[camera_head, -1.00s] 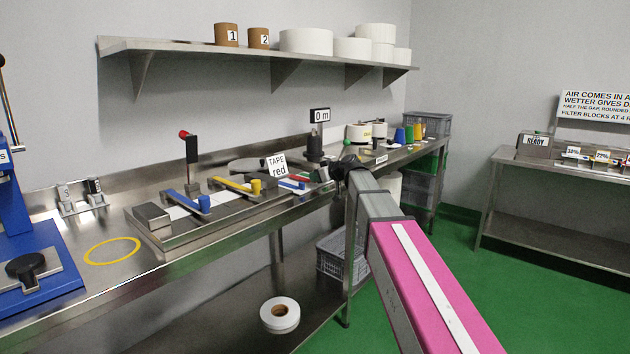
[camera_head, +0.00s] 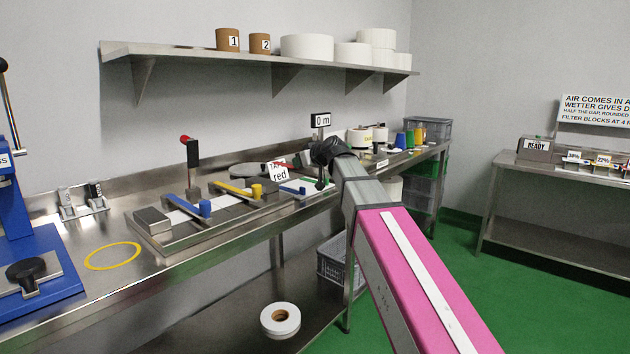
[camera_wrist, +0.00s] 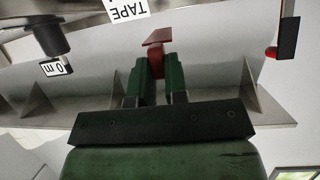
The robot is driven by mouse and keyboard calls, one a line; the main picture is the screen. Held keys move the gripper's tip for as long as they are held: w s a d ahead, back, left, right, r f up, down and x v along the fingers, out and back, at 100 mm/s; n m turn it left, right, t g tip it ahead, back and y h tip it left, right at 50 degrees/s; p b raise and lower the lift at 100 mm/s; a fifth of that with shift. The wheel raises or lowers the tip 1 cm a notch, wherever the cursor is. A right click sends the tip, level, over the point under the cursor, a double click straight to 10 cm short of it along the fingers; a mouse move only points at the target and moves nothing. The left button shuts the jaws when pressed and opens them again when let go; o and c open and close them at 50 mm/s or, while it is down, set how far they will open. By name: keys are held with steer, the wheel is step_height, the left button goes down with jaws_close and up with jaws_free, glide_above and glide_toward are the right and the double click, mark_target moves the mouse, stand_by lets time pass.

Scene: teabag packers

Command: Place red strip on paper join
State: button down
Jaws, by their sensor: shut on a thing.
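My gripper's two green fingers (camera_wrist: 158,85) are shut on a red strip (camera_wrist: 157,42) in the wrist view. The strip stands out past the fingertips, clear of any surface. In the head view the dark wrist end is above the back bench, and a small red piece (camera_head: 279,164) shows in front of the "TAPE red" sign (camera_head: 279,176). The white paper (camera_head: 226,201) lies on a metal splicing tray (camera_head: 168,240), left of and below my gripper, beneath a blue clamp arm (camera_head: 184,203) and a yellow one (camera_head: 231,189). The join itself is too small to make out.
A black post with a red knob (camera_head: 191,160) stands behind the tray. A "0 m" display (camera_head: 321,120) stands close behind my wrist. A shelf (camera_head: 200,57) with rolls runs above. The bench around the yellow ring (camera_head: 113,256) is clear.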

steer(key=w+d+f+m+t+h, duration=0.1)
steer(key=d+m+t+h, duration=0.15)
steer(key=d, duration=0.65)
steer(key=w+d+f+m+t+h, duration=0.15)
steer(key=d+m+h, duration=0.25)
steer(key=d, duration=0.6)
steer(key=w+d+m+t+h, duration=0.1)
steer(key=w+d+m+h, duration=0.15)
steer(key=d, duration=0.65)
steer(key=s+a+r+n+g+y, duration=0.1)
steer(key=s+a+n+g+y, duration=0.15)
steer(key=a, duration=0.75)
steer(key=s+a+r+n+g+y, duration=0.1)
steer(key=a+n+y, duration=0.3)
steer(key=a, duration=0.6)
steer(key=s+a+r+n+g+y, duration=0.1)
steer(key=s+a+n+g+y, duration=0.15)
steer(key=a, duration=0.75)
steer(key=shift+n+y, duration=0.4)
steer(key=w+d+f, duration=0.2)
steer(key=w, duration=0.1)
steer(key=w+d+f, duration=0.2)
steer(key=d, duration=0.1)
steer(key=w+d+f, duration=0.2)
steer(key=w, duration=0.1)
steer(key=shift+w+d+f, duration=0.35)
steer(key=shift+f, duration=2.05)
steer(key=shift+f, duration=0.1)
